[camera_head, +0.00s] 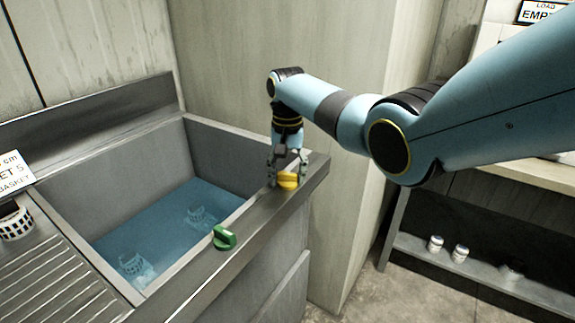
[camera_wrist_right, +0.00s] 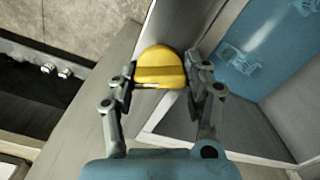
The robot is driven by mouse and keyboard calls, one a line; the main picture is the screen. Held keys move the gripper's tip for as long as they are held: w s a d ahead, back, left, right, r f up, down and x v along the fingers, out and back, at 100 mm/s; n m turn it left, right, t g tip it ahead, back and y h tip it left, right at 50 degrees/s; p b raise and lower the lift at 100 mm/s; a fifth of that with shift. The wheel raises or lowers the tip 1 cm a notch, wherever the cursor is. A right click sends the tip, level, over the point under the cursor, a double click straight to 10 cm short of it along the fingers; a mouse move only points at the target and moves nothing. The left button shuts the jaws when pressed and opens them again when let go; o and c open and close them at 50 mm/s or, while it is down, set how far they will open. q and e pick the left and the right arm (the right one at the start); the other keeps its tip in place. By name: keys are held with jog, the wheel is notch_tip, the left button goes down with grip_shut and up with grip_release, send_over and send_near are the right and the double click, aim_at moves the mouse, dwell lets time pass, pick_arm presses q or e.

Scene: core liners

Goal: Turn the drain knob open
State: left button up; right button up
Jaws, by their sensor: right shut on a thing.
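A yellow knob (camera_head: 288,180) sits on the front rim of the grey sink, near its right corner. My right gripper (camera_head: 287,168) comes down from above and is shut on the yellow knob. In the right wrist view the yellow knob (camera_wrist_right: 160,68) lies between the two fingers of the right gripper (camera_wrist_right: 160,82). A green knob (camera_head: 224,238) stands on the same rim, further left and nearer. Neither knob has a readable label, so I cannot tell from labels which is the drain knob. My left gripper is not in view.
The sink (camera_head: 215,150) holds blue water with basket-like pieces (camera_head: 133,264) in it. A ribbed drainboard (camera_head: 55,280) with another basket (camera_head: 15,222) and a sign (camera_head: 12,172) is at left. A shelf (camera_head: 480,274) at right carries small white jars (camera_head: 435,243).

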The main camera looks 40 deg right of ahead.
aim_at(288, 173)
jog(key=n+p, duration=0.1)
jog(key=n, duration=0.1)
jog(key=shift+r+n, duration=0.15)
jog(key=shift+n, duration=0.25)
jog(key=n+p, duration=0.1)
jog(key=n, duration=0.1)
jog(key=shift+n, duration=0.4)
jog(key=n+p, duration=0.1)
jog(key=n, duration=0.2)
jog(key=shift+w+n, duration=0.1)
jog(key=shift+n, duration=1.8)
jog(key=o, duration=1.2)
jog(key=shift+c, duration=0.2)
notch_tip(288, 173, up, 12)
